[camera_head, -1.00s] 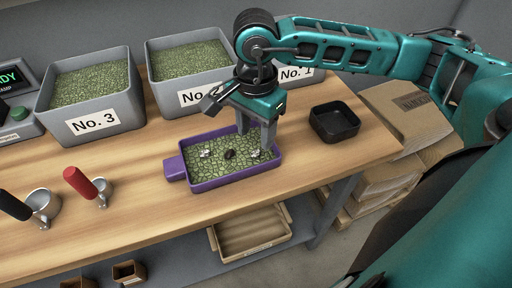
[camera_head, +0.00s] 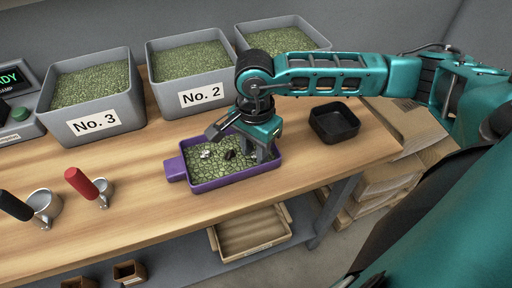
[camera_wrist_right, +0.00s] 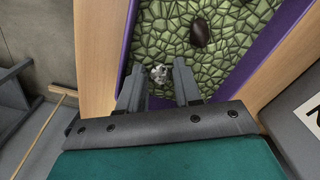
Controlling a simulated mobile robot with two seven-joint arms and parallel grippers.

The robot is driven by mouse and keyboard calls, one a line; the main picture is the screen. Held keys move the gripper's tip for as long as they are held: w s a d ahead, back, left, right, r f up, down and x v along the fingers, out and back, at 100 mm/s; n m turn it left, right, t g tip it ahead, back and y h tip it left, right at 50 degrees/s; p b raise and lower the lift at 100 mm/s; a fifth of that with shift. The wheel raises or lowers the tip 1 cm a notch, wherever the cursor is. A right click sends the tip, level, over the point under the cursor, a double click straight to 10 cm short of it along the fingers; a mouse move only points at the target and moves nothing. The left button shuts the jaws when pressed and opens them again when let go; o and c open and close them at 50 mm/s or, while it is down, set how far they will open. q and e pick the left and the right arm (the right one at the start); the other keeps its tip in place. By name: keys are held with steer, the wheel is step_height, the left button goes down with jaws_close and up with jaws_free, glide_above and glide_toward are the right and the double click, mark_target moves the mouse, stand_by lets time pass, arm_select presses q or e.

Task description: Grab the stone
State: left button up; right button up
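A purple tray (camera_head: 222,182) full of green beans sits on the wooden bench. A small grey-white stone (camera_wrist_right: 160,73) lies on the beans near the tray's right end; in the head view my gripper mostly hides it. A similar pale lump (camera_head: 205,153) lies at the left of the tray, and a dark oval piece (camera_head: 230,154) lies in between; it also shows in the right wrist view (camera_wrist_right: 200,33). My right gripper (camera_wrist_right: 158,75) is open, pointing down over the tray, with its fingertips either side of the grey-white stone. Contact cannot be told. My left gripper is not in view.
Grey bins of green beans, No. 3 (camera_head: 95,122) and No. 2 (camera_head: 200,96) among them, stand behind. An empty black bin (camera_head: 334,122) stands right of the tray. Red-handled (camera_head: 82,183) and black-handled (camera_head: 16,205) scoops lie left. The bench's front edge is close to the tray.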

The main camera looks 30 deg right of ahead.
jaws_close()
